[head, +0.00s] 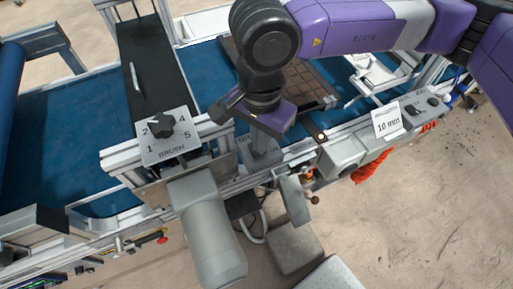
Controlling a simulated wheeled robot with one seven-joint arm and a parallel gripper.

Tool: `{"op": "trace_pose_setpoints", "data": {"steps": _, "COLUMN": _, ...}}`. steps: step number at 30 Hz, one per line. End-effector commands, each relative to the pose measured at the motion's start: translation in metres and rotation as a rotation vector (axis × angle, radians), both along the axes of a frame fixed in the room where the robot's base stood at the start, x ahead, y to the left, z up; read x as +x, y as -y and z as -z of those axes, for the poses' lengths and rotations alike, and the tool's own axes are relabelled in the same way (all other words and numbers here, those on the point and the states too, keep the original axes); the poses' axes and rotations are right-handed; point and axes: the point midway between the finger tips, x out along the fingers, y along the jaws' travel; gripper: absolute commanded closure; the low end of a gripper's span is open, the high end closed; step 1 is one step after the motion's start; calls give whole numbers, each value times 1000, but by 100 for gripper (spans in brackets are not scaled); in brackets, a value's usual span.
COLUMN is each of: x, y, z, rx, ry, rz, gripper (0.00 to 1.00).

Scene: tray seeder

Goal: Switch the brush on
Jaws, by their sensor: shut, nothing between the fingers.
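A pale plate marked "BRUSH" (166,150), with numbers around a black star-shaped knob (161,126), sits on the machine's frame left of my gripper. A grey box (262,160) with partly covered lettering is on the near rail, directly below my gripper in the picture. My gripper (262,122) points down over this box, and its purple body covers the box's upper part. The gripper is shut and holds nothing. Its fingertips are hidden, so I cannot tell whether they touch the box. No brush switch is clearly visible.
A blue belt (90,120) runs behind the rail, with a dark cell tray (305,82) on it. A grey motor (208,225) juts out in front of the rail. A "10 mm" sign (388,121) stands on a grey box to the right. Sandy floor is open at lower right.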

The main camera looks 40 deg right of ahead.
Motion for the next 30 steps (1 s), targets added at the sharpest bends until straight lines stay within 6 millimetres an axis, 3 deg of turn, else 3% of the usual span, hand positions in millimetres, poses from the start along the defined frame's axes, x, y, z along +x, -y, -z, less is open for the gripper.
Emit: {"op": "trace_pose_setpoints", "data": {"steps": 30, "x": 0, "y": 0, "z": 12, "rx": 0, "ry": 0, "rz": 0, "gripper": 100}}
